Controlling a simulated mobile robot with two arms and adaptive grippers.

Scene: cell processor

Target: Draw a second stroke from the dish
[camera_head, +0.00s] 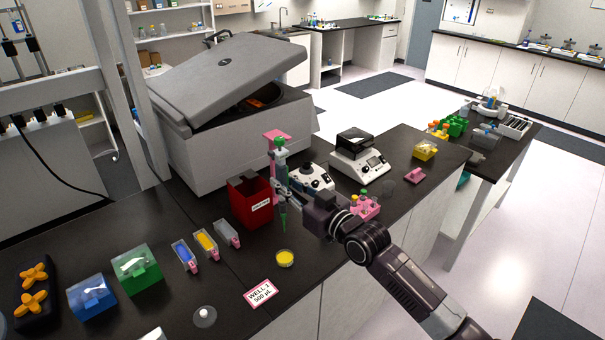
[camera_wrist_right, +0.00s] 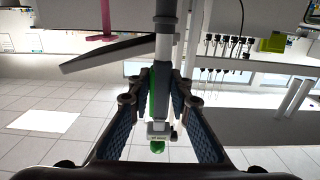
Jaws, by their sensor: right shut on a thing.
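A small round dish with yellow contents (camera_head: 285,258) sits on the dark bench, in front of the red bin. My right gripper (camera_head: 281,190) is shut on an upright pipette (camera_head: 279,162), grey with green parts, whose green tip points down. In the head view the tip shows just above the dish, apart from it; its exact height is hard to tell. The pipette also shows between the fingers in the right wrist view (camera_wrist_right: 164,75). The dish is not visible there. My left gripper is not in view.
A red bin (camera_head: 243,208) stands left of the pipette. Blue, yellow and grey reservoirs (camera_head: 206,243), a "WELL 2 500 µL" card (camera_head: 260,292) and a clear round lid (camera_head: 205,316) lie around the dish. A pink tube rack (camera_head: 366,209) and a large centrifuge (camera_head: 232,90) are nearby.

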